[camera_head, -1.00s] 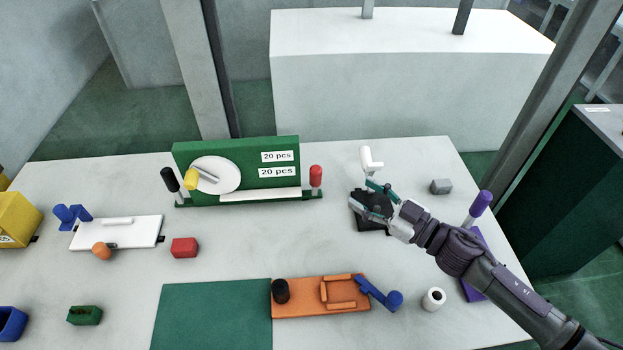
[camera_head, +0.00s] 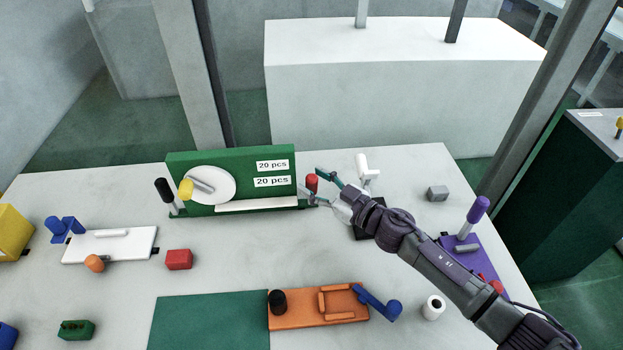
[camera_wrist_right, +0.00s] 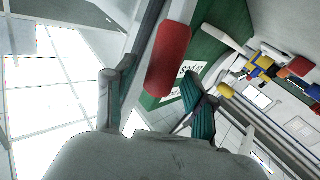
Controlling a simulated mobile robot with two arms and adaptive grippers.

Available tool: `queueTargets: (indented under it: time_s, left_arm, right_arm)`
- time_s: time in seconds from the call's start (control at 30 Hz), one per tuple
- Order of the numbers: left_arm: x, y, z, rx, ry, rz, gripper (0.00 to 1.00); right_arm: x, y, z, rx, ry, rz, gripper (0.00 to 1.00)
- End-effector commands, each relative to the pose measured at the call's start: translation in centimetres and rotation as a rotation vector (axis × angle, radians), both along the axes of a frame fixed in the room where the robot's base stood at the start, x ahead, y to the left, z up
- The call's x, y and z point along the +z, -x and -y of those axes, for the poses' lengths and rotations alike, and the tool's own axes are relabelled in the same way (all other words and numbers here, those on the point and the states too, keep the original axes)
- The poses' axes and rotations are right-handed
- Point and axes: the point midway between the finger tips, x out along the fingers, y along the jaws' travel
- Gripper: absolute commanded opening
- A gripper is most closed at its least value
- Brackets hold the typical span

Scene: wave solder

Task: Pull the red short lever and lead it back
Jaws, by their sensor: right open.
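The red short lever (camera_head: 312,182) stands at the right end of the green panel fixture (camera_head: 232,165). Its red handle (camera_wrist_right: 168,58) shows large in the right wrist view, between and beyond the two fingers. My right gripper (camera_head: 313,182) is open, with one finger on each side of the lever's handle. I cannot tell whether either finger touches it. The handle's lower part is partly hidden by the gripper. My left gripper is not in view.
A white-handled device on a black base (camera_head: 368,232) stands just right of the lever, partly behind my right arm. A purple fixture (camera_head: 480,258) lies further right. An orange fixture (camera_head: 318,305) and green mat (camera_head: 210,322) are in front.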

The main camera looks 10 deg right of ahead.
Motion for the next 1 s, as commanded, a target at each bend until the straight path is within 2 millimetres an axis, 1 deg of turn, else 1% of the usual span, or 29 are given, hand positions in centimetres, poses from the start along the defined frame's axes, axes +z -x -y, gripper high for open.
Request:
queueTargets:
  time_s: [0.13,0.43,0.67,0.7,0.77,1.0]
  left_arm:
    - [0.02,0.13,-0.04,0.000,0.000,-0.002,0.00]
    - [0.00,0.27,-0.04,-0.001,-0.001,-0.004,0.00]
    - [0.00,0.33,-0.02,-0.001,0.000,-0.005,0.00]
    - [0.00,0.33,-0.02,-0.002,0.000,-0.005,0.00]
    - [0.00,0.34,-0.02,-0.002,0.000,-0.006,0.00]
    - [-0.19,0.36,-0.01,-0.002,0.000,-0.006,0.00]
  right_arm:
    - [0.02,-0.71,-0.76,0.001,0.000,0.000,0.55]
    - [-0.04,-0.81,-0.86,0.001,0.001,-0.001,0.55]
    - [-0.03,-0.80,-0.84,0.001,0.001,-0.001,0.17]
    - [-0.03,-0.79,-0.84,0.001,0.001,-0.001,0.10]
    - [-0.03,-0.79,-0.84,0.001,0.001,-0.001,0.00]
    - [-0.15,-0.75,-0.84,0.001,0.001,0.002,0.00]
